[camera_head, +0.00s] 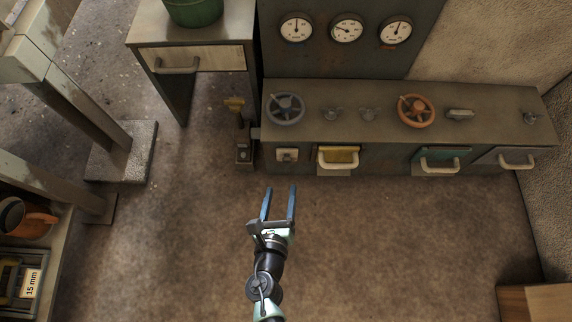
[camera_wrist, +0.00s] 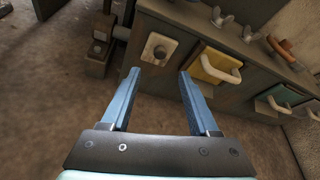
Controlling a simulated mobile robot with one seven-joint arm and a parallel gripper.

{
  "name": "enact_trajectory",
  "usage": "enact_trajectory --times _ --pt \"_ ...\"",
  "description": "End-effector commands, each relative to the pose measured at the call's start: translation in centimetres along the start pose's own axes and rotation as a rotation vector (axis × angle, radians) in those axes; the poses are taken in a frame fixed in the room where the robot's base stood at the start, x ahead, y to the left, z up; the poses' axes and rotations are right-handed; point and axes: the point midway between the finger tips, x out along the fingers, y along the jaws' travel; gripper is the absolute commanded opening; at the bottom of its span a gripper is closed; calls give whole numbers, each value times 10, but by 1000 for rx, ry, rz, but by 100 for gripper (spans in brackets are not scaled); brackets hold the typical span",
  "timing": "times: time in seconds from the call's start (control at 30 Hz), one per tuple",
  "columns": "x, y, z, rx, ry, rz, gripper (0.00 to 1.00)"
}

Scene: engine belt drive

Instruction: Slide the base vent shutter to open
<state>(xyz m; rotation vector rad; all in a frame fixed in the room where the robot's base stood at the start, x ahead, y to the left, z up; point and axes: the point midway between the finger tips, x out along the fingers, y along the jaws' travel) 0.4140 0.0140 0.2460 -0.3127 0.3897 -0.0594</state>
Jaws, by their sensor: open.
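A small pale plate with a dark knob (camera_head: 287,154) is set in the left end of the long console's front face. It looks like the base vent shutter, but I cannot tell for certain. In the wrist view the same plate (camera_wrist: 158,50) shows just beyond my fingertips, between them in the picture. My gripper (camera_head: 280,189) has two blue fingers, open and empty. It is in front of the console, below the plate in the head view, and not visibly touching anything.
To the plate's right on the console (camera_head: 380,150) are a yellow drawer (camera_head: 338,156), a teal drawer (camera_head: 441,160) and a grey drawer (camera_head: 503,158), all with pale handles. The floor in front is clear.

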Motion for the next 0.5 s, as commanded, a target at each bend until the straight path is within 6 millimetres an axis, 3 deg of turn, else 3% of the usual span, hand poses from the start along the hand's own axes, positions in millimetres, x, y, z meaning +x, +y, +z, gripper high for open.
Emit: enact_trajectory --times 0.2,0.5 --pt "51 0 -3 4 -2 -5 61" --pt "94 0 -2 3 0 -3 61"
